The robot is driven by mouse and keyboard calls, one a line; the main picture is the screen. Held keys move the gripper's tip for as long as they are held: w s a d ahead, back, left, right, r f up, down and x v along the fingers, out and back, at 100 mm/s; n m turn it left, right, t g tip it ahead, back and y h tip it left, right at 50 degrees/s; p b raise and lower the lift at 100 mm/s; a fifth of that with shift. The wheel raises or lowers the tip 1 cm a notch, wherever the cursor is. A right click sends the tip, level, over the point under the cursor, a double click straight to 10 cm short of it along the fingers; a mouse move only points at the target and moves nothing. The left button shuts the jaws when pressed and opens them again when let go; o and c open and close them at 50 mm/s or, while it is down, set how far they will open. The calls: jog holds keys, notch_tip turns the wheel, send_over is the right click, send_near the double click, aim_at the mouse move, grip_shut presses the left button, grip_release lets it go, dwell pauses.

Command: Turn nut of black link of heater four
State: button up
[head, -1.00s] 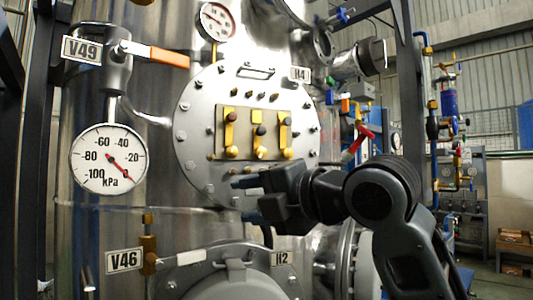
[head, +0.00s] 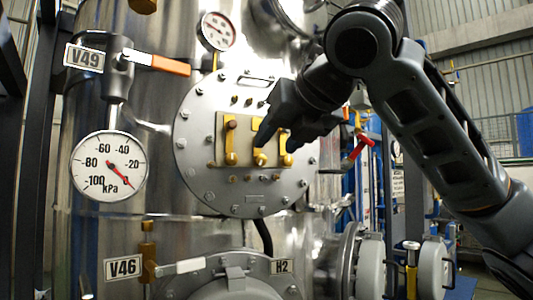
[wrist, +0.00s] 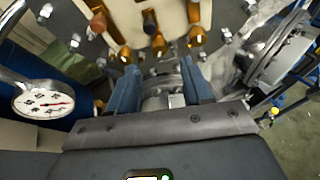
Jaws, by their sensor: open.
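The heater four panel (head: 222,158) is a round bolted flange on the steel vessel with a pale plate (head: 219,138) in its middle. Several brass links stand on the plate; the left link (head: 230,140) shows fully in the head view. In the head view my gripper hides the black nut. My gripper (head: 275,141) is open and empty in front of the panel. Its fingers (wrist: 160,90) show apart in the wrist view, below the nuts.
A V49 valve with an orange handle (head: 170,65) and a large gauge (head: 109,166) are at left. A red-handled valve (head: 361,144) is right of the panel. The H2 flange (head: 235,285) and V46 valve (head: 148,255) are below.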

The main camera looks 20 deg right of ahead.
aim_at(262, 159)
jog(key=x, duration=0.5)
jog(key=shift+w+f+p, duration=0.2)
jog(key=shift+w+p, duration=0.15)
grip_shut()
